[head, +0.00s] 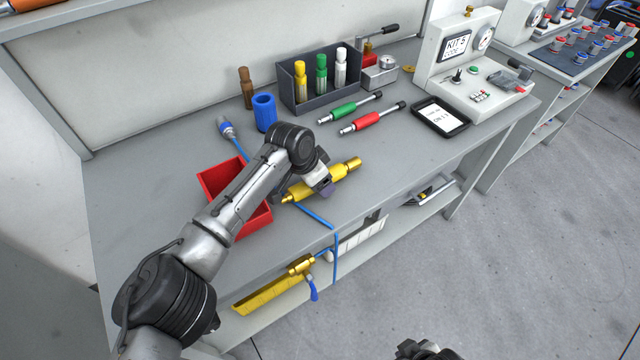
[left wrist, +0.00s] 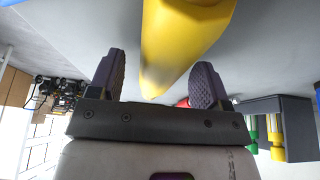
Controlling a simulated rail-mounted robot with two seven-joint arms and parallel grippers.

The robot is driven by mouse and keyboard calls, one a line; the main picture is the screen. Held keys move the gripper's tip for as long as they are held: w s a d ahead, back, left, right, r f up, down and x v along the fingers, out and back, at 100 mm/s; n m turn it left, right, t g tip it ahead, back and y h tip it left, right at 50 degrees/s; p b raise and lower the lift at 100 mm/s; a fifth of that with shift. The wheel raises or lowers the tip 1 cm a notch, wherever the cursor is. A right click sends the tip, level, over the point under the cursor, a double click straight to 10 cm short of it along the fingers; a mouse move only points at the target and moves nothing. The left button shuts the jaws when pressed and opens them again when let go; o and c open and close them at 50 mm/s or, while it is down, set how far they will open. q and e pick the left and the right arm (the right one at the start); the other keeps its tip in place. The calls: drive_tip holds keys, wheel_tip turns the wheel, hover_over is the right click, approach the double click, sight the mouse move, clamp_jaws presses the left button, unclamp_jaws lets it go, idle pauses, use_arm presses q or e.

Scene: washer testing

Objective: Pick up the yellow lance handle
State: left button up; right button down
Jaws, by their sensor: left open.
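The yellow lance handle (head: 338,173) lies on the grey workbench (head: 400,165) near its front edge, slanting up to the right. My left gripper (head: 322,185) is above the handle, and its wrist hides part of it. In the left wrist view the handle (left wrist: 185,45) lies between the two open fingers of the left gripper (left wrist: 158,82), with a gap visible on each side. I cannot tell how far the fingertips reach down beside it.
A red bin (head: 222,178) stands left of the handle, partly behind my left arm. A blue hose (head: 316,215) runs beside the handle.

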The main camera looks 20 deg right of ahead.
use_arm(q)
drive_tip(key=shift+f, duration=0.25)
drive_tip(key=shift+c, duration=0.2)
clamp_jaws()
idle(0.4)
drive_tip(key=shift+r, duration=0.2)
drive_tip(key=shift+r, duration=0.3)
drive_tip(key=r, duration=0.1)
drive_tip(key=r+p, duration=0.2)
drive_tip(key=r, duration=0.1)
drive_tip(key=shift+s+d, duration=0.3)
drive_tip(key=shift+d, duration=0.1)
drive_tip(key=s+d+r+p, duration=0.3)
drive_tip(key=s+d+r, duration=0.3)
drive_tip(key=s+d, duration=0.1)
drive_tip(key=shift+s+d+p, duration=0.25)
drive_tip(key=shift+s+p, duration=0.05)
